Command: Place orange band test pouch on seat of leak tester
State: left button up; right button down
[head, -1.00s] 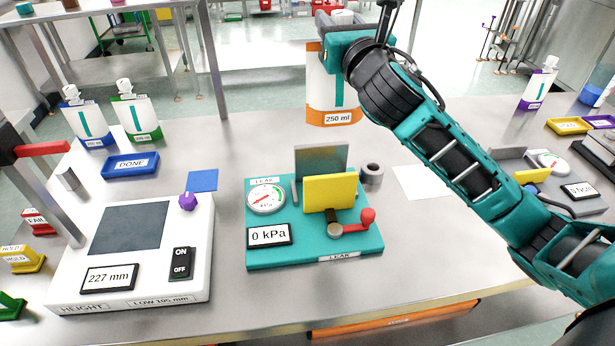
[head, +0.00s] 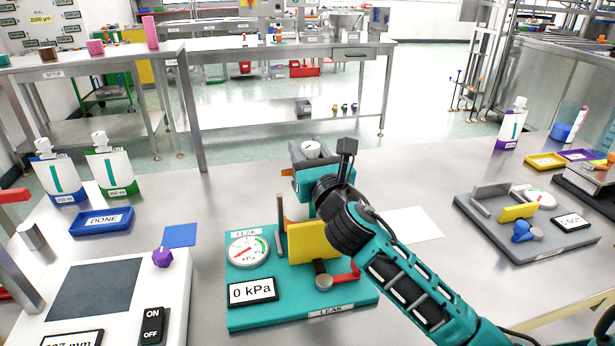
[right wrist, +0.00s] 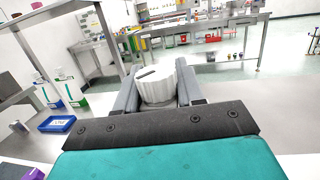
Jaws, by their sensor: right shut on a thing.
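My right gripper (head: 310,152) is shut on the white ribbed cap (right wrist: 158,82) of the orange band test pouch (head: 294,211). The pouch hangs below the gripper, over the rear of the teal leak tester (head: 345,307). Most of the pouch is hidden by my right arm and the tester's yellow plate (head: 312,243), so I cannot tell whether it touches the seat. The tester has a round gauge (head: 248,250), a display (head: 252,291) reading 0 kPa and a red-handled lever (head: 343,278). My left gripper is not in view.
A grey tester (head: 505,245) stands at right. A white sheet (head: 412,224) lies flat between the testers.

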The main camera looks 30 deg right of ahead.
notch_tip(320, 180, down, 4)
jog(key=shift+r+b, duration=0.1)
jog(key=shift+b, duration=0.75)
jog(key=shift+f, duration=0.25)
jog(key=shift+r, duration=0.1)
jog(key=c, duration=0.7)
grip_release()
jog(key=shift+f, duration=0.2)
jog(key=shift+r, duration=0.1)
jog(key=shift+s, duration=0.2)
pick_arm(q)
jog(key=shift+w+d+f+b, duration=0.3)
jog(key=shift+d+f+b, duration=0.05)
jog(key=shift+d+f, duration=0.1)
pick_arm(e)
jog(key=s+a+f, duration=0.1)
jog(key=s, duration=1)
jog(key=shift+s+a+f, duration=0.25)
jog(key=shift+a+f, duration=0.05)
jog(key=shift+a, duration=0.05)
